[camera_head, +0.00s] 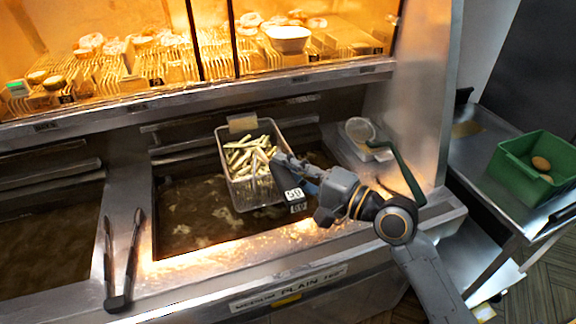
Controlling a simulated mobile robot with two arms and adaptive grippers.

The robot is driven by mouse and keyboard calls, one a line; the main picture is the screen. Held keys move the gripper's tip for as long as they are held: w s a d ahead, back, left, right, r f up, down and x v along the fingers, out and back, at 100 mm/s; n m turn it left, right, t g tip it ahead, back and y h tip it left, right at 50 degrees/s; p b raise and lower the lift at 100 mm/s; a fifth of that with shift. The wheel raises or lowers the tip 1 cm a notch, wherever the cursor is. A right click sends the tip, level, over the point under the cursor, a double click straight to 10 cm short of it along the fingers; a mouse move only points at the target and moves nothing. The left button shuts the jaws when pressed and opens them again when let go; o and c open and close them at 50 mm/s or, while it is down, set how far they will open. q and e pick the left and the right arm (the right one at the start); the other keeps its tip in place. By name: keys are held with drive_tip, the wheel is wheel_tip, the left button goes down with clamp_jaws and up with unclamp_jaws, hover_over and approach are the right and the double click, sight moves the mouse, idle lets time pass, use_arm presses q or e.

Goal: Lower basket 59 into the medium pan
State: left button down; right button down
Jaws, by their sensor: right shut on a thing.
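Basket 59 (229,179) is a wire basket full of pale chips. It shows in the head view over the right-hand pan of dark oil, which is the medium pan (180,215) by the label on the front below it. The basket looks roughly level; I cannot tell whether its bottom touches the oil. My right gripper (291,174) is shut on the basket's handle side, at its right, near a numbered tag. The fingers hide most of the handle. My left gripper is not in view.
Black tongs (130,262) lie on the steel divider left of the pan. Another oil pan (45,235) is at the far left. A strainer (360,130) rests on the ledge at right. A green crate (520,180) stands on a side table. A lit food display (120,70) overhangs behind.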

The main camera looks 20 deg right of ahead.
wheel_tip(320, 180, down, 18)
drive_tip(key=b, duration=1.5)
drive_tip(key=shift+a+f, duration=0.1)
drive_tip(key=shift+f, duration=0.15)
drive_tip(key=shift+f+b, duration=0.8)
drive_tip(key=shift+f, duration=0.1)
drive_tip(key=shift+f+b, duration=0.45)
drive_tip(key=shift+f, duration=0.15)
